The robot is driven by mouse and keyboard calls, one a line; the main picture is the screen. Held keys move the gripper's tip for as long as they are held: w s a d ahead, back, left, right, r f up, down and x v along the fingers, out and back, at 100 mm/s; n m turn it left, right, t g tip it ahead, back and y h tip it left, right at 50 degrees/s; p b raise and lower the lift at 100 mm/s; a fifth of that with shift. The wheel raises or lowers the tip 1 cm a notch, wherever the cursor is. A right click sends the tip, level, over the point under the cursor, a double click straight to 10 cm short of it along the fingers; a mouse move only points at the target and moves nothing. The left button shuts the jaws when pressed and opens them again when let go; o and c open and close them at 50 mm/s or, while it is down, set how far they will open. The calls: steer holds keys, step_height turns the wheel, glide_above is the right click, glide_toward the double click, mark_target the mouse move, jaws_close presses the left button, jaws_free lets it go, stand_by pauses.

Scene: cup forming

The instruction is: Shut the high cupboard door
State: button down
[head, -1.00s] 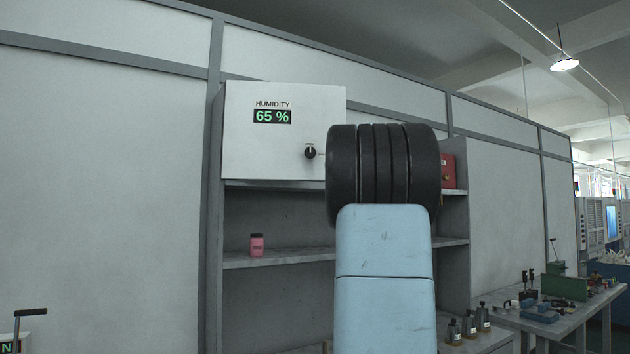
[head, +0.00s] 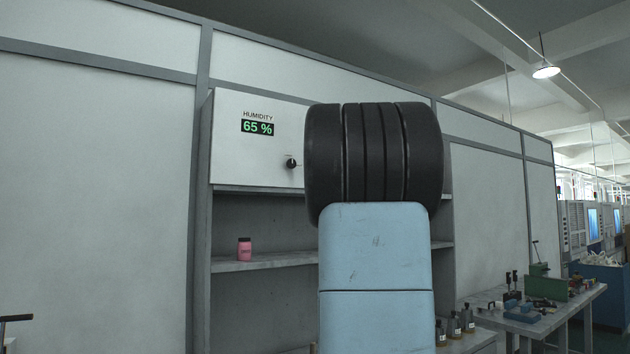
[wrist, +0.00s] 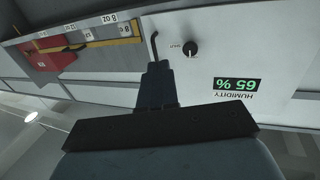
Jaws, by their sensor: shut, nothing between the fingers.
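The high cupboard has a white door panel (head: 232,159) with a green "HUMIDITY 65 %" display and a black knob (head: 291,163). In the wrist view, which is upside down, the panel (wrist: 280,45) lies to the right, with the knob (wrist: 190,48) beside my gripper. To the left, an uncovered part of the cupboard shows red and yellow things (wrist: 110,38). My gripper (wrist: 157,70) is shut and empty, close to the boundary between panel and opening. A thin bent dark rod (wrist: 154,45) shows just beyond it; I cannot tell whether they touch. My arm hides the gripper in the head view.
Below the cupboard, a pink jar (head: 244,248) stands on an open shelf (head: 275,261). Dark bottles (head: 454,327) stand lower right. A workbench (head: 588,296) with tools is farther right. A flat wall (head: 95,190) lies to the left.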

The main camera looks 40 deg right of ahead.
steer(key=x, duration=1.2)
steer(key=shift+w+d+r, duration=0.1)
steer(key=shift+d, duration=0.05)
